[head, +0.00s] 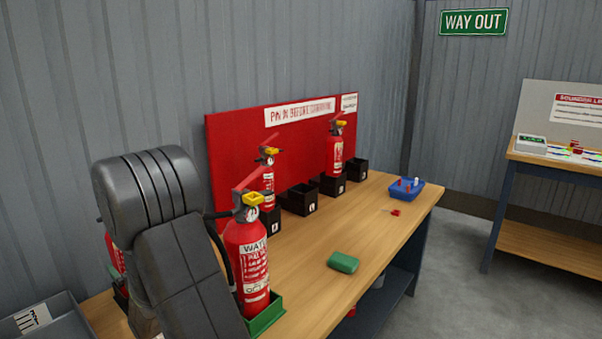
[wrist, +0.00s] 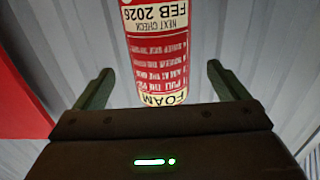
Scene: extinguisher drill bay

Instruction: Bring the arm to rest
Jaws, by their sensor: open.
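My gripper (wrist: 162,70) is open in the wrist view, its two green fingers spread wide. A red extinguisher (wrist: 160,52) with a FOAM label shows upside down between the fingers in that picture, with gaps on both sides and no visible contact. I cannot tell how far beyond the fingertips it is. A red extinguisher (head: 114,256) shows partly behind the arm.
An extinguisher labelled WATE (head: 252,262) stands in a green holder (head: 268,319) close beside my arm. Other extinguishers and black holders (head: 299,200) line the red board (head: 235,150). A grey tray (head: 50,320) is at lower left.

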